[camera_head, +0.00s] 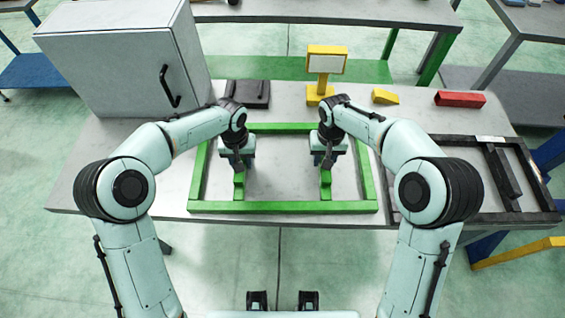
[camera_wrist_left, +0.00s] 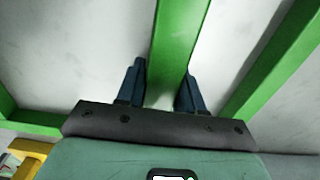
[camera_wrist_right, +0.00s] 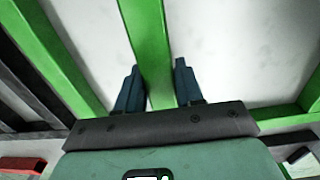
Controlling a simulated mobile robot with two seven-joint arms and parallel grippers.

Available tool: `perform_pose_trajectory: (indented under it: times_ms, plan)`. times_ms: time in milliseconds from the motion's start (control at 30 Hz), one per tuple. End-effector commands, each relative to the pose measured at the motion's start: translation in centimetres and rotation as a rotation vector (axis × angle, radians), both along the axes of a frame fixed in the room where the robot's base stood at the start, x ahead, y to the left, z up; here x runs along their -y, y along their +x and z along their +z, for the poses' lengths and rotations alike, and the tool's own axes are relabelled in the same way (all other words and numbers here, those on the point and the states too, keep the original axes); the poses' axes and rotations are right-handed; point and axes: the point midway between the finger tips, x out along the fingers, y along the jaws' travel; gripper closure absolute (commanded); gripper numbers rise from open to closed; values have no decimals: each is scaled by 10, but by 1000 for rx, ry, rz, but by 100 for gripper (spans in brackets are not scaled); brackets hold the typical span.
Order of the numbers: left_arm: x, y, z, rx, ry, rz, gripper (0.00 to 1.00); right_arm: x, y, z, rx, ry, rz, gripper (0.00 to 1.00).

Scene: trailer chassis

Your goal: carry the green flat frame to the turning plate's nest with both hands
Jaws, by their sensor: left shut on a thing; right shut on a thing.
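The green flat frame (camera_head: 283,207) lies over the grey table in the head view, with two inner crossbars. I cannot tell whether it rests on the table or is slightly raised. My left gripper (camera_head: 238,166) is shut on the left crossbar, which runs between its fingers in the left wrist view (camera_wrist_left: 165,90). My right gripper (camera_head: 327,164) is shut on the right crossbar, which also shows between its fingers in the right wrist view (camera_wrist_right: 157,85). I cannot make out the turning plate's nest for certain.
A black frame structure (camera_head: 478,217) lies at the table's right end. A grey cabinet (camera_head: 120,70) stands at the back left. A yellow stand (camera_head: 326,65), a yellow wedge (camera_head: 384,96), a red block (camera_head: 460,99) and a dark box (camera_head: 249,93) line the back edge.

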Motion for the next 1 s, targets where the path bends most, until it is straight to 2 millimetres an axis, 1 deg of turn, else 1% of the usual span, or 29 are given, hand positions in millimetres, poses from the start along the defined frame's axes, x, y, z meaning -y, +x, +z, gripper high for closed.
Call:
perform_pose_trajectory:
  times_ms: [733, 900, 1000]
  plan:
    - [-1, 0, 1, 1, 1, 1, 100, 0, 1, 1, 3, 0, -1, 100]
    - [0, 2, 4, 5, 0, 1, 100, 0, 2, 5, 7, 1, -1, 100]
    - [0, 4, 10, 9, 0, 1, 100, 0, 4, 11, 10, 1, -1, 100]
